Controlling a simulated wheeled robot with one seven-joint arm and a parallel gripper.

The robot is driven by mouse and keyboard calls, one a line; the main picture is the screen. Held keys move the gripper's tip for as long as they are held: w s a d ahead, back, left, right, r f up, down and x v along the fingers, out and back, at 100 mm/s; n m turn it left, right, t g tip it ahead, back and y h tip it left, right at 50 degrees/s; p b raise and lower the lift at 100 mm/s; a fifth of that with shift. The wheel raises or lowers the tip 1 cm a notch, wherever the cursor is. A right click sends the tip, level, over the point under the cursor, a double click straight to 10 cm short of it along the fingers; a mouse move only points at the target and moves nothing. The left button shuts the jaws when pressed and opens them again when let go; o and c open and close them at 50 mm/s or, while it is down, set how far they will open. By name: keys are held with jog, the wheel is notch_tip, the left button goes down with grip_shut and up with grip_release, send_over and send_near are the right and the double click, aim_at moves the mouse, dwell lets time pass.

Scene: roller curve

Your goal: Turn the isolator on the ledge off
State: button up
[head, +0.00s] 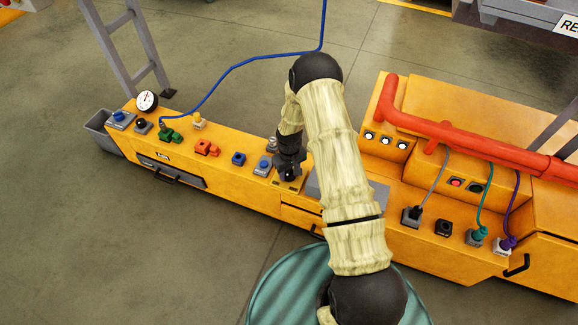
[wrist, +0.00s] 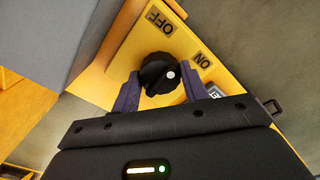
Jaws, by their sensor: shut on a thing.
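The isolator is a black rotary knob (wrist: 157,72) with a white dot on its right side, on the yellow ledge (wrist: 118,62). In the wrist view an OFF label (wrist: 160,18) lies beyond it and an ON label (wrist: 202,60) lies to its right. The white dot is on the side nearer ON. My gripper (wrist: 163,88) has one purple finger on each side of the knob and is shut on it.
A grey box (head: 345,187) stands right of my gripper. A blue button (head: 263,164) and a blue switch (head: 238,158) sit close on its left. A red pipe (head: 470,143) runs along the raised yellow housing at right. A teal round surface (head: 285,285) lies in front.

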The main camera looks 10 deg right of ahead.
aim_at(289, 171)
jog(key=n+p, duration=0.1)
jog(key=n, duration=0.1)
jog(key=n+p, duration=0.2)
jog(key=shift+r+n, duration=0.2)
jog(key=shift+n, duration=0.1)
jog(key=shift+f+n+p, duration=0.15)
jog(key=shift+n+p, duration=0.75)
jog(key=shift+n, duration=1.1)
jog(key=o, duration=1)
notch_tip(289, 171, up, 17)
jog(key=p, duration=0.5)
jog(key=shift+r, duration=0.2)
